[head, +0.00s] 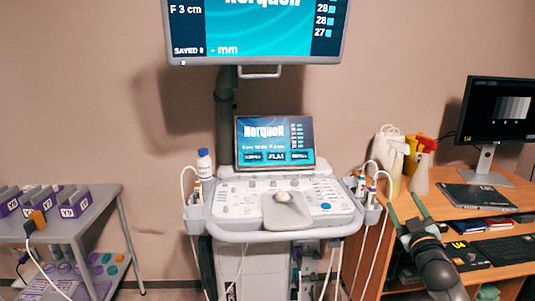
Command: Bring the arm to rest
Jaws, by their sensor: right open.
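My right gripper (404,203) is at the right side of the head view, in front of the wooden desk (448,208). Its two green-grey fingers are spread apart and point up and away, with nothing between them. My dark forearm comes up from the bottom edge below it. The fingers are just right of the ultrasound cart (265,236) and its probe holders. I cannot tell whether they touch the desk. My left gripper does not show.
The cart carries a touch screen (274,142), a large monitor (258,28) and a white bottle with a blue cap (205,164). Spray bottles (420,165), a monitor (497,112) and a keyboard (503,250) are on the desk. A grey table (92,226) with purple-labelled boxes stands left.

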